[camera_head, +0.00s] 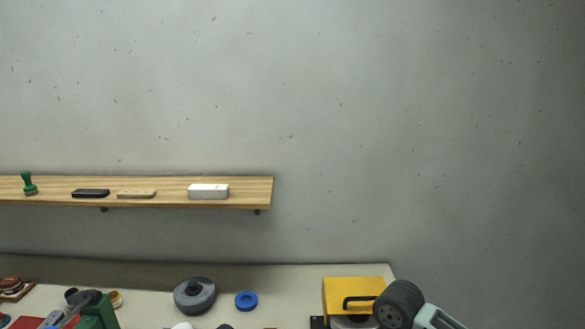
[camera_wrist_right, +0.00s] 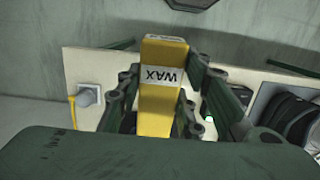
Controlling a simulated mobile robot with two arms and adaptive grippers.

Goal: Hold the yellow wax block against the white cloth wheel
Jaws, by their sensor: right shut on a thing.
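The yellow wax block (camera_wrist_right: 162,105) is in the right wrist view, with a white label reading WAX upside down. My right gripper (camera_wrist_right: 163,66) is shut on it, with one dark green finger along each side. The block's far end sticks out past the fingers, and its near end is hidden behind the green gripper body. I cannot make out the white cloth wheel in either view.
In the head view, a wooden shelf (camera_head: 160,203) holds small items on the wall. Below it, the table (camera_head: 290,283) carries a grey disc (camera_head: 195,296), a blue ring (camera_head: 246,301) and a yellow machine (camera_head: 353,287). Dark wheels (camera_wrist_right: 287,116) stand right in the wrist view.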

